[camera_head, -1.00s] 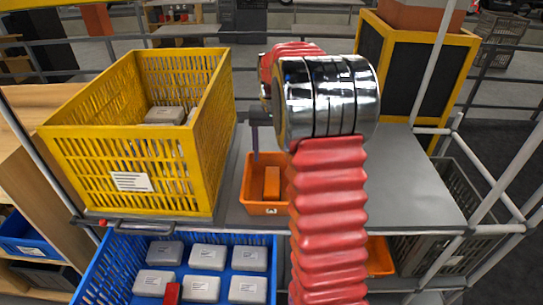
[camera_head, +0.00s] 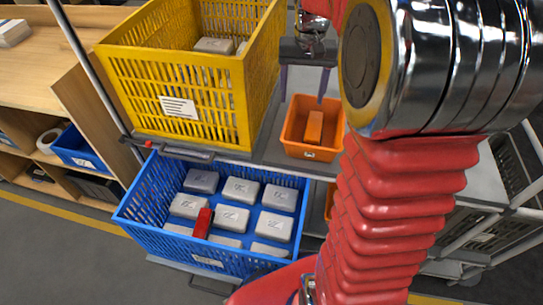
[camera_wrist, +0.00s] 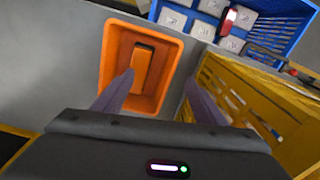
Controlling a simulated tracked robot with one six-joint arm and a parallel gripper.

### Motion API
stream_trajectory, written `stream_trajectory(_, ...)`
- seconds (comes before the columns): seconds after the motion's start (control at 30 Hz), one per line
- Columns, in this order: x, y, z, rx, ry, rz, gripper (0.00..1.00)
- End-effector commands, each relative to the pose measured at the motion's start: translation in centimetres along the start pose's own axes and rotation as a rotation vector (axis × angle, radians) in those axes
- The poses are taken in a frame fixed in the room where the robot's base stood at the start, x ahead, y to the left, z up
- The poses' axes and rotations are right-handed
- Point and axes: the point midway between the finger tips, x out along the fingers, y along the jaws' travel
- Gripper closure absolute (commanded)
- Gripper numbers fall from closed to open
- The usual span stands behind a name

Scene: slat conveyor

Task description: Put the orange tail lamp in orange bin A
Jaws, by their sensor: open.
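An orange block-like piece, which looks like the orange tail lamp (camera_head: 314,127), lies inside a small orange bin (camera_head: 309,153) on the grey deck. In the wrist view the lamp (camera_wrist: 143,70) lies on the floor of the bin (camera_wrist: 112,60), with a dark edge at one end. My gripper (camera_head: 303,92) is open and empty, its two fingers apart above the bin. In the wrist view my gripper (camera_wrist: 159,78) has one finger over the bin and the other beyond its side. The bin's letter cannot be read.
A tall yellow crate (camera_head: 205,128) stands left of the orange bin. A blue crate (camera_head: 170,240) below holds several grey boxes and a red piece (camera_head: 203,223). Another orange bin (camera_head: 329,201) is mostly hidden behind my arm.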

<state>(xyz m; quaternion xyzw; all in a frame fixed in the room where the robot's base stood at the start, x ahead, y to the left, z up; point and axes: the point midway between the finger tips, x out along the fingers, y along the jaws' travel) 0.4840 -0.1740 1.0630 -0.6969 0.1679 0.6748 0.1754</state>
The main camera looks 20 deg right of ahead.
Motion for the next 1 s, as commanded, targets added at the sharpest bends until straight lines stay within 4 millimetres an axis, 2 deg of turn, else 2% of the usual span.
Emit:
stream_trajectory(0.2,-2.4,-2.4,4.3,-0.086,0.08,-0.011,0.35)
stream_trajectory(0.5,-4.2,-4.6,10.3,-0.199,0.185,-0.031,0.35)
stream_trajectory(0.73,-4.7,-5.7,14.8,-0.286,0.265,-0.051,0.35)
stream_trajectory(1.0,-4.2,-6.3,19.9,-0.387,0.359,-0.078,0.35)
